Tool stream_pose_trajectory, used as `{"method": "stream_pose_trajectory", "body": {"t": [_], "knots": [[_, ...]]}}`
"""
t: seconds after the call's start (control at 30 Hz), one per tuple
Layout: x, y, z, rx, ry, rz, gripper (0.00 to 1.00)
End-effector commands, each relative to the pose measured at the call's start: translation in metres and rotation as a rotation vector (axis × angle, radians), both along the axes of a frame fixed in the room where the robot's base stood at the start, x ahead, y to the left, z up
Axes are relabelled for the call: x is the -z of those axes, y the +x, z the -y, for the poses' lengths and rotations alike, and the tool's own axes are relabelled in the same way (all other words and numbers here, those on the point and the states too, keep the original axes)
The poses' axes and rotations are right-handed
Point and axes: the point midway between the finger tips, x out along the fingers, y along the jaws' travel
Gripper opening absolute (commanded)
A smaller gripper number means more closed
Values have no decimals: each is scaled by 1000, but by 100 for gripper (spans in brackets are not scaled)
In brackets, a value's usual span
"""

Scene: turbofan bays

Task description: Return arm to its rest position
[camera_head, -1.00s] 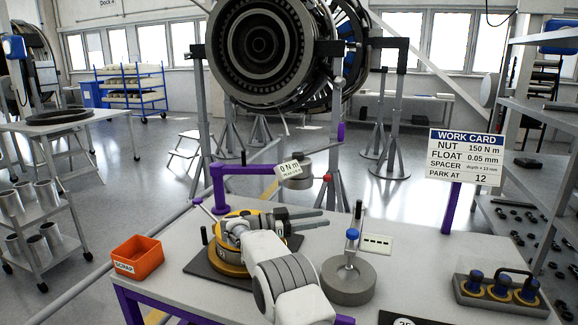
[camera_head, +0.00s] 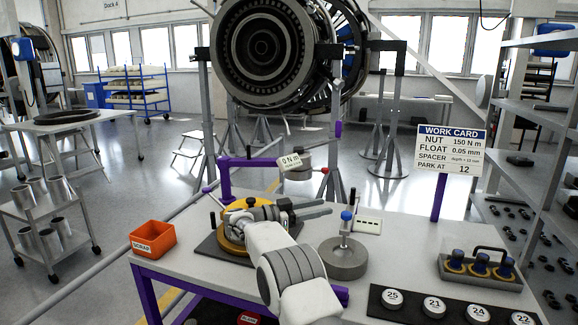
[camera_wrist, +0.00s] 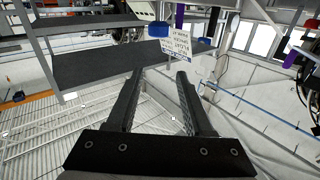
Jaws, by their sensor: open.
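My arm reaches over the workbench (camera_head: 215,283) from the front in the head view. Part of the fixture is hidden behind my arm.
An orange scrap bin (camera_head: 152,238) is at the bench's left. A grey round base with a blue-topped post (camera_head: 344,259) stands right of my arm. A holder with blue-topped pieces (camera_head: 480,270), numbered discs (camera_head: 434,306) and the work card (camera_head: 451,150) are further right.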

Motion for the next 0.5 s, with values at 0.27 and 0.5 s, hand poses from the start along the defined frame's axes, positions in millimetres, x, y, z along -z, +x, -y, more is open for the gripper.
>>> {"method": "stream_pose_trajectory", "body": {"t": [0.27, 0.5], "knots": [[-118, 44, 10, -337, 0, 161, 52], [-210, 50, 4, -670, 12, 221, 52]]}}
